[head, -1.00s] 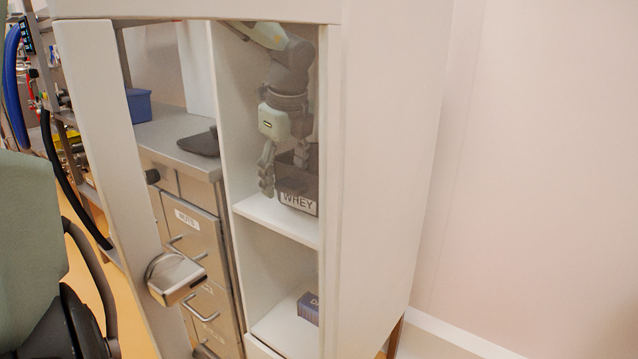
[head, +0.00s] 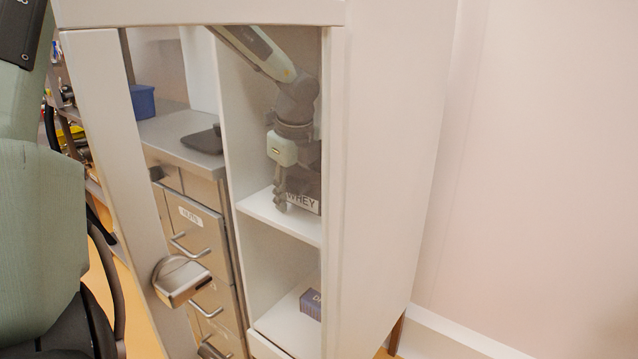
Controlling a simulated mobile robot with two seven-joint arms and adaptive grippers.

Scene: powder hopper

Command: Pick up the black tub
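A black tub (head: 312,188) with a white WHEY label stands on the upper white shelf of the cabinet, seen through the clear pane of its door. The tub is partly hidden by my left gripper and by the door frame on the right. My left gripper (head: 281,201) hangs down inside the cabinet, its fingers at the left front of the tub, close to the label. The fingers overlap one another from this side, so their opening and any contact with the tub cannot be told. My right gripper is not in view.
The cabinet door has a metal handle (head: 182,280). A blue box (head: 311,303) lies on the lower shelf (head: 285,325). Behind the pane at left are a steel counter with a dark flat item (head: 204,140), a blue bin (head: 143,102) and labelled drawers (head: 192,217).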

